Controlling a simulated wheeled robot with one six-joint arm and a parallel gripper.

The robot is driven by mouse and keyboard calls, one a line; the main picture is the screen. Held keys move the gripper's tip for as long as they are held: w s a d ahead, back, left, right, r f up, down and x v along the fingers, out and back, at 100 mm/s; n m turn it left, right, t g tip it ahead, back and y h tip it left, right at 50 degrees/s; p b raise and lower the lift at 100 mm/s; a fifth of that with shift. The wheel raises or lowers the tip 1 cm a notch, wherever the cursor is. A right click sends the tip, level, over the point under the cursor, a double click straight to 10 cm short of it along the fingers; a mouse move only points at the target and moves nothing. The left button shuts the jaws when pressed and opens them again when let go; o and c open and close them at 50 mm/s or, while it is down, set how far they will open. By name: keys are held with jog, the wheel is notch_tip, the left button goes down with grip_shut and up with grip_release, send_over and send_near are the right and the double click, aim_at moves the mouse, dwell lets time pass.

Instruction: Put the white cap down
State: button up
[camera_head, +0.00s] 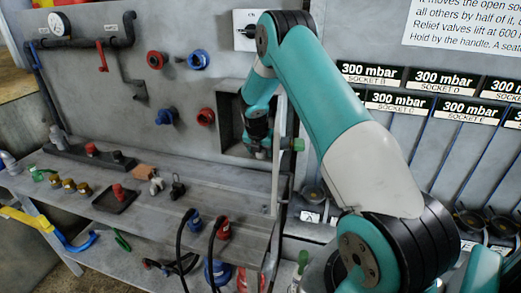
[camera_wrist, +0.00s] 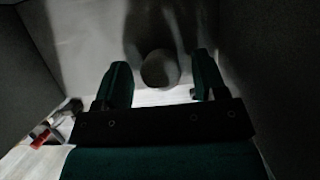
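A round, pale grey cap-like piece (camera_wrist: 160,70) shows in the wrist view, in shadow; I take it to be the white cap. It lies between the two dark green fingers of my gripper (camera_head: 258,148), with a narrow gap visible on each side. The fingers are apart and do not appear to close on it. In the head view my gripper points down inside a square recess (camera_head: 229,118) in the grey panel, and the cap is hidden there. Whether the cap rests on the recess floor or against its wall is hard to tell.
The recess walls stand close around my gripper. A grey shelf (camera_head: 150,215) to the left holds brass fittings (camera_head: 69,185), a red-topped piece (camera_head: 118,191) and hoses. Red and blue fittings (camera_head: 198,59) stick out of the panel.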

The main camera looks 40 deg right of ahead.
jog(key=b+v, duration=0.2)
jog(key=v, duration=0.5)
jog(key=shift+r, duration=0.45)
